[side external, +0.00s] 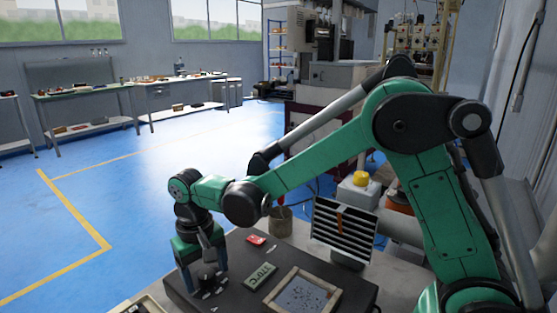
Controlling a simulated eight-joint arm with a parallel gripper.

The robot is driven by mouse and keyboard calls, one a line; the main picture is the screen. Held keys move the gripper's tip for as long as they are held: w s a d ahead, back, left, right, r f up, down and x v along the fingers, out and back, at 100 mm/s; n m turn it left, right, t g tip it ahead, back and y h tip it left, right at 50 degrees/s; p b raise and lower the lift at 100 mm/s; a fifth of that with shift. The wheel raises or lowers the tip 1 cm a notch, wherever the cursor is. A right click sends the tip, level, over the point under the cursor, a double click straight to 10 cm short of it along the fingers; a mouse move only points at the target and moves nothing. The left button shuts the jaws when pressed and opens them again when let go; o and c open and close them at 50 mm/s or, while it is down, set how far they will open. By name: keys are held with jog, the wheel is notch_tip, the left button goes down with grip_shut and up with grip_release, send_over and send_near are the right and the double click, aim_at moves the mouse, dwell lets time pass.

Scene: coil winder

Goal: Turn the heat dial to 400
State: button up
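The dark hotplate panel (232,262) lies in front of my arm. The heat dial (208,281), a dark knob with white marks around it, is at its left end, partly hidden by my gripper. A green display (260,277) to the right of the dial appears to read 170°C. My gripper (203,275) points down over the dial, with its bluish fingers apart on either side of the knob. I cannot tell whether the fingers touch it.
A red switch (256,240) is at the panel's back edge. A framed tray of small pieces (317,286) is on the right. Behind stand a tool cup (280,222) and a slatted grey unit (344,232). An open box (146,306) is at front left.

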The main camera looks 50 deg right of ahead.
aim_at(207, 274)
jog(key=shift+a+r, duration=0.15)
jog(key=shift+r, duration=2.65)
jog(key=shift+s+r, duration=0.1)
jog(key=shift+r, duration=0.05)
jog(key=s+d+r+n+t, duration=0.2)
jog(key=s+d+t, duration=0.5)
jog(key=s, duration=0.2)
jog(key=shift+d+y, duration=0.3)
